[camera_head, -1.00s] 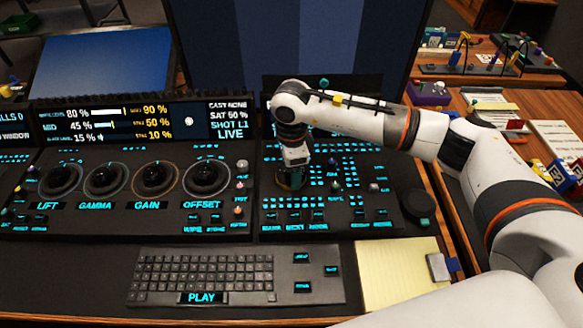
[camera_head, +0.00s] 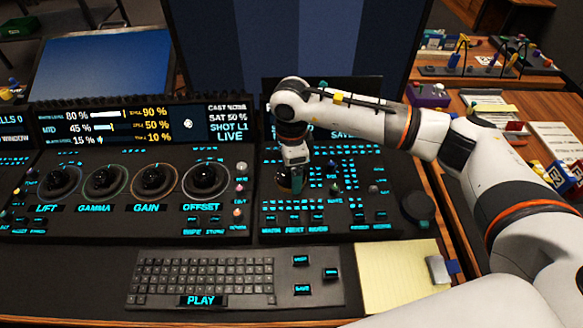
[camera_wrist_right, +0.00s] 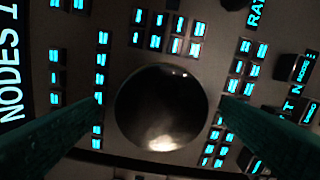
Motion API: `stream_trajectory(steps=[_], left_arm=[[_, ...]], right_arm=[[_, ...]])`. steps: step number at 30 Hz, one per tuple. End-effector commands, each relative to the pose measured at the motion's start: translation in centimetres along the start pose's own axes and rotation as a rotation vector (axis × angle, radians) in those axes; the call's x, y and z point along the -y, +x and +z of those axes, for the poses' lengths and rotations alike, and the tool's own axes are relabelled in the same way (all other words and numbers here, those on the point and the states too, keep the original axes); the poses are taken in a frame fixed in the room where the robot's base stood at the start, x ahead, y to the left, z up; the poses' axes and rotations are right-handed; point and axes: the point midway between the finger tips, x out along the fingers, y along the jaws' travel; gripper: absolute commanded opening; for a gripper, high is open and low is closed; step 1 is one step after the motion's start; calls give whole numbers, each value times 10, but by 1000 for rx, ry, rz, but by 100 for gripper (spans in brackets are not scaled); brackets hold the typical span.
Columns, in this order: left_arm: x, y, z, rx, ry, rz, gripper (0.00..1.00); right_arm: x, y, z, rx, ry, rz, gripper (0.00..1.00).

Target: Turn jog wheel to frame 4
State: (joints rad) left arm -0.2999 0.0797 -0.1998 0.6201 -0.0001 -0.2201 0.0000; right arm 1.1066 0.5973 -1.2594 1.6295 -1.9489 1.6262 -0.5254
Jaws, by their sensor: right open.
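My right gripper (camera_head: 292,184) points down over the left part of the right-hand button panel. In the right wrist view its two dark green fingers (camera_wrist_right: 161,118) are open, one on each side of a dark, shiny round dome (camera_wrist_right: 161,105). The fingers do not visibly touch the dome. In the head view the gripper mostly hides it. A black round knob (camera_head: 418,206) stands at the right end of the panel, apart from the gripper. I cannot tell which of these is the jog wheel, and no frame number is readable. My left gripper is not in view.
Lit button groups (camera_wrist_right: 168,32) surround the dome. Several trackballs, including OFFSET (camera_head: 207,180), stand on the left panel. A keyboard (camera_head: 205,277) and a yellow pad (camera_head: 395,275) lie in front. A large monitor (camera_head: 295,45) stands behind.

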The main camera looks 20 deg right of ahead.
Motion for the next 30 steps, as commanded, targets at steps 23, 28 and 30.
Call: stream_trajectory(steps=[23, 28, 30], left_arm=[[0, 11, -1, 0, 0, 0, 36], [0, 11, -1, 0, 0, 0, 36], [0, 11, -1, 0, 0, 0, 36]], right_arm=[[0, -112, 1, 1, 2, 1, 88], [0, -112, 1, 1, 1, 1, 88], [0, -112, 1, 1, 1, 1, 88]])
